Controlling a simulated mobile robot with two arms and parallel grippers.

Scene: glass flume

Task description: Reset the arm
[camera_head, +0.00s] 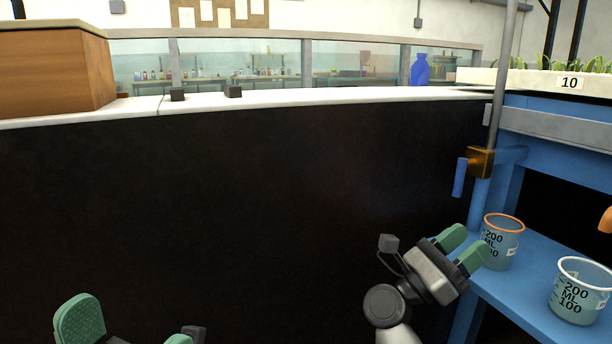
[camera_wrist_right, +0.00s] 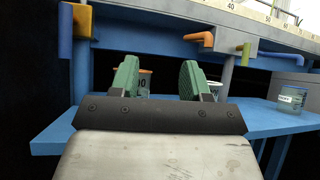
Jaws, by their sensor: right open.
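My right gripper (camera_head: 466,246) is open, with its two green fingers spread, at the left edge of the blue shelf (camera_head: 530,262). In the right wrist view its fingers (camera_wrist_right: 158,78) frame part of an orange-rimmed beaker (camera_wrist_right: 145,82) behind them. In the head view this beaker (camera_head: 503,240) stands upright on the shelf, just beyond the fingertips; one finger overlaps its lower left edge. I cannot tell whether they touch. My left gripper (camera_head: 130,330) is at the bottom left, fingers wide apart, partly cut off by the frame, with nothing seen between them.
A white-rimmed beaker (camera_head: 582,290) stands to the right on the same shelf. A blue-handled valve (camera_head: 480,162) sits on a pipe above the shelf's left end. The dark panel (camera_head: 250,200) under the white ledge (camera_head: 330,97) fills the middle, with open space before it.

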